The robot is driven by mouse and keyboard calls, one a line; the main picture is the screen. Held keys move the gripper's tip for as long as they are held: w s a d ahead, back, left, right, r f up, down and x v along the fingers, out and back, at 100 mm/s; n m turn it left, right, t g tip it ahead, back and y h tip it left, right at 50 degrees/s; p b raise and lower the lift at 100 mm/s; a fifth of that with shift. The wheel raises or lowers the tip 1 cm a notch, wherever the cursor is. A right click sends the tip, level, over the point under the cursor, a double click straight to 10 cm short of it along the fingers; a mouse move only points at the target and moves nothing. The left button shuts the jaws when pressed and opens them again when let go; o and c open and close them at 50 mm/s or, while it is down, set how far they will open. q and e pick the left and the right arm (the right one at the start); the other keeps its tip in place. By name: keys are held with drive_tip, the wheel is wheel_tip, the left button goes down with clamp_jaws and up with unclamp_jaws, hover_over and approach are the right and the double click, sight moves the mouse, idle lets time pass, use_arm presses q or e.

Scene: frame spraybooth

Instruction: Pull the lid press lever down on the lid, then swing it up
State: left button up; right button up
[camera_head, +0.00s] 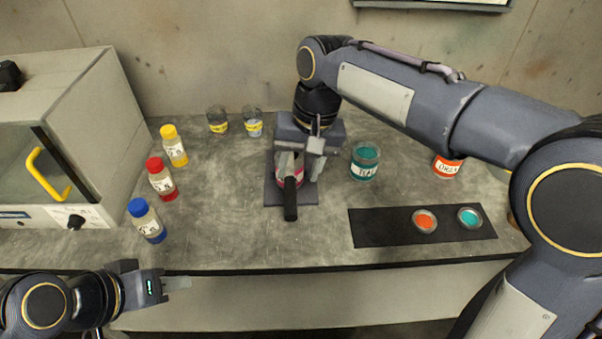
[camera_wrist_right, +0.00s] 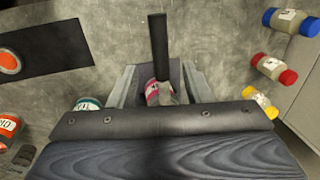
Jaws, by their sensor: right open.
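The lid press lever (camera_head: 290,205) has a black handle that points toward the front edge of the bench, and it also shows in the right wrist view (camera_wrist_right: 158,48). Under it a can with a pinkish-red label (camera_head: 297,178) stands on the dark press base (camera_head: 300,197), partly hidden by the lever and my gripper. The can also shows in the right wrist view (camera_wrist_right: 152,93). My right gripper (camera_head: 302,172) is open above the press, with its fingers on either side of the lever. My left gripper (camera_head: 178,284) is low at the front left, away from the press; its jaw gap is unclear.
A teal can (camera_head: 364,162) stands right of the press, and an orange can (camera_head: 447,166) further right. A black mat (camera_head: 380,229) holds an orange lid and a teal lid. Yellow, red and blue bottles stand at left beside a booth (camera_head: 60,110). Two glass jars are behind.

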sight(292, 196)
drive_tip(key=f, duration=0.3)
drive_tip(key=a+f, duration=0.1)
drive_tip(key=f, duration=0.3)
drive_tip(key=shift+s+a+f, duration=0.1)
drive_tip(key=shift+s+a, duration=0.05)
drive_tip(key=shift+a, duration=0.05)
clamp_jaws()
